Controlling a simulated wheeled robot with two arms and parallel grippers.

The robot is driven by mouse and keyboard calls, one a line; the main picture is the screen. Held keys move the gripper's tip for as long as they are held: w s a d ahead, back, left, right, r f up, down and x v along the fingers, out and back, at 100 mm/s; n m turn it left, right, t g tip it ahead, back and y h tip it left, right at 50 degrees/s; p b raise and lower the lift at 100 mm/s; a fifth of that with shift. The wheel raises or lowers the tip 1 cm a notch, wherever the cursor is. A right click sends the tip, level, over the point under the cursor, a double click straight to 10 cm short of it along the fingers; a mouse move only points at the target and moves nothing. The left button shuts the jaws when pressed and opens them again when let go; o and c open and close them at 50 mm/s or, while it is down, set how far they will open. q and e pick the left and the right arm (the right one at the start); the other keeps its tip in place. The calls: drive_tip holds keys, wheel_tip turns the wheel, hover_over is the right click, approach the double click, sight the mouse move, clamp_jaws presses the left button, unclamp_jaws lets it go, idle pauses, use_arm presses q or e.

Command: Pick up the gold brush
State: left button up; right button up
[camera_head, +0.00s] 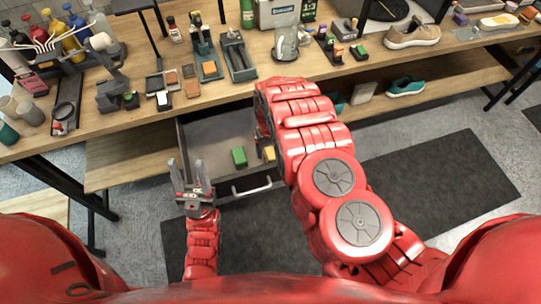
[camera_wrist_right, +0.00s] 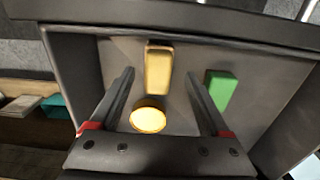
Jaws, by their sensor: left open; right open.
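A gold brush (camera_wrist_right: 158,68), seen as a narrow gold block, lies in the open grey drawer (camera_head: 208,128). In the head view the gold piece (camera_head: 269,153) is partly covered by my right arm. My right gripper (camera_wrist_right: 159,76) is open over the drawer, with the gold block in view between its fingertips; I cannot tell the height gap. A round gold piece (camera_wrist_right: 148,117) shows nearer the palm; I cannot tell whether it belongs to the brush. My left gripper (camera_head: 187,174) is open and empty at the drawer's left front.
A green block (camera_head: 239,157) lies in the drawer beside the gold piece; it also shows in the right wrist view (camera_wrist_right: 220,88). The drawer walls (camera_wrist_right: 78,80) stand around them. The wooden workbench (camera_head: 150,125) above holds bottles, tools and a beige sneaker (camera_head: 411,34).

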sight(270, 153)
drive_tip(key=f, duration=0.2)
drive_tip(key=shift+d+f+p, duration=0.2)
drive_tip(key=shift+f+p, duration=0.15)
drive_tip(key=shift+p, duration=0.05)
drive_tip(key=shift+w+f, duration=0.15)
drive_tip(key=shift+f, duration=0.15)
drive_tip(key=shift+a+f, duration=0.1)
drive_tip(key=shift+f, duration=0.4)
clamp_jaws()
